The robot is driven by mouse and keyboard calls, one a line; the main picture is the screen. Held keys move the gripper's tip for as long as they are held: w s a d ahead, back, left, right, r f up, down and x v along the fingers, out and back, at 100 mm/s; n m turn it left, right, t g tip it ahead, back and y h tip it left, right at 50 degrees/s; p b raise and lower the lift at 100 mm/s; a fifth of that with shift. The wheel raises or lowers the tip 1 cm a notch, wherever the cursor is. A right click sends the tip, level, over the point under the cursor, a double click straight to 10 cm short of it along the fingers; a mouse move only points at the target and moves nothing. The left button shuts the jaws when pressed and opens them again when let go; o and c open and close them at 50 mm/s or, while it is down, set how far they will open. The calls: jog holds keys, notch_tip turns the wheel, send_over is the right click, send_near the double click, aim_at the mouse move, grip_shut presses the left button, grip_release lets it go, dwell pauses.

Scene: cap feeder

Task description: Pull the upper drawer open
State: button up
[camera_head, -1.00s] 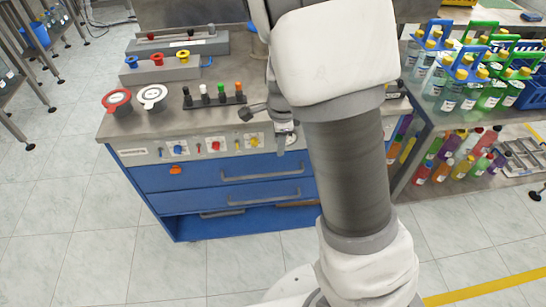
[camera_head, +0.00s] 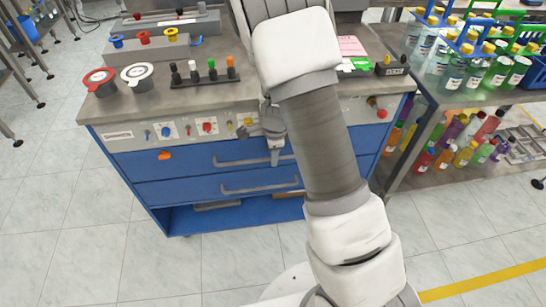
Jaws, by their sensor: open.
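The blue cabinet has an upper drawer (camera_head: 200,162) with a long grey bar handle (camera_head: 235,163). The drawer front looks flush with the cabinet, so it appears shut. My gripper (camera_head: 275,158) is open and points down at the right part of this handle. Its fingertips overlap the handle in the picture; I cannot tell whether they touch it or stand around it.
A lower drawer (camera_head: 185,190) with a similar handle sits below, over an open blue shelf. The grey worktop (camera_head: 190,103) above carries jars, colored knobs and a peg rack. A bottle shelf (camera_head: 450,100) stands at the right. The tiled floor in front is clear.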

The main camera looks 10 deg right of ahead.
jog(key=shift+f, duration=0.2)
grip_shut()
dwell(1.4)
